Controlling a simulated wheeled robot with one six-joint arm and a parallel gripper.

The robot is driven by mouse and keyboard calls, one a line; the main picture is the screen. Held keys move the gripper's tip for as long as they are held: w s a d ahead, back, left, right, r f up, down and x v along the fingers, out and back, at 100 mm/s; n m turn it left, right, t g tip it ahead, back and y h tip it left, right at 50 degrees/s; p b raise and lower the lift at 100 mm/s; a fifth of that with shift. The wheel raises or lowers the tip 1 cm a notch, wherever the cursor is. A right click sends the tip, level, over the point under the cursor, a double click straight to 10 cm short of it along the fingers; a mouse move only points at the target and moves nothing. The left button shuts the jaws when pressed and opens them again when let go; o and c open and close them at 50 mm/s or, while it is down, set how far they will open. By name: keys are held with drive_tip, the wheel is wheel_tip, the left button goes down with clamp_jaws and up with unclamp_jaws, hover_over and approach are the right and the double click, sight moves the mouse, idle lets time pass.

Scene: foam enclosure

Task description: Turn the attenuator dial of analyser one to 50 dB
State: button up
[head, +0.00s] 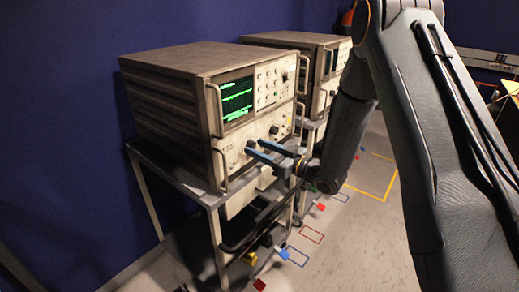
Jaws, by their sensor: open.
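An analyser (168,90) with a lit green screen (237,99) stands on a metal cart (181,185) in the middle left. Its front panel has several buttons and knobs. A dark round knob (274,130) is on the lower right of the panel. My gripper (250,147) is open, with its two blue-tipped fingers close to the lower part of the panel. I cannot tell whether they touch or straddle a dial. No dial markings are readable, and I cannot tell which analyser is number one.
A second similar analyser (290,38) stands behind to the right. Coloured blocks, including a red one (260,284), a yellow one (251,258) and a blue one (284,254), lie low near the cart. Taped outlines (393,180) mark the floor. A blue wall is at the left.

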drive_tip(key=shift+d, duration=0.1)
drive_tip(key=b+v, duration=0.1)
drive_tip(key=v, duration=0.6)
drive_tip(key=shift+s+d+b, duration=0.25)
drive_tip(key=shift+b, duration=0.05)
